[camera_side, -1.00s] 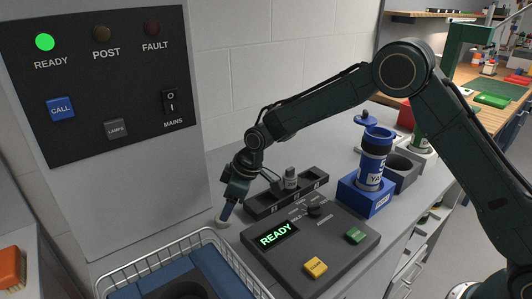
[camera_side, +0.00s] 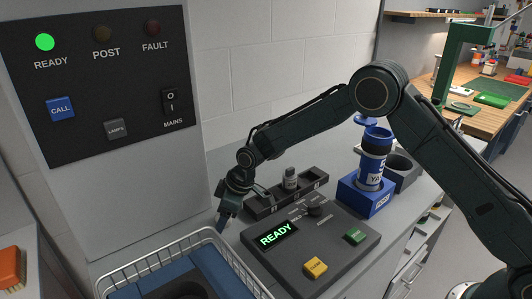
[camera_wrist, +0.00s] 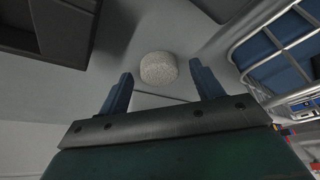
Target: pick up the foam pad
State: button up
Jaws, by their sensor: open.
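The foam pad (camera_wrist: 158,68) is a pale, round, rough-textured puck on the grey bench top, seen in the wrist view just beyond and between my fingertips. My gripper (camera_wrist: 161,80) is open, with one blue finger to each side of the pad's line and nothing between them. In the side view my gripper (camera_side: 224,220) points down low over the bench beside the wire basket. There the pad is mostly or wholly hidden by the fingers. I cannot tell the exact gap to it.
A wire basket (camera_side: 185,247) with blue lining stands close in front of my gripper. A dark slotted rack (camera_side: 262,205) and a console reading READY (camera_side: 330,255) lie to the right. A blue tube blower (camera_side: 374,160) sits in a blue block (camera_side: 366,196). The panel cabinet (camera_side: 150,205) rises to the left.

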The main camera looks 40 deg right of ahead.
jog(key=c, duration=1.1)
jog(key=shift+o, duration=0.2)
jog(key=shift+r, duration=0.15)
notch_tip(320, 180, up, 20)
dwell(0.6)
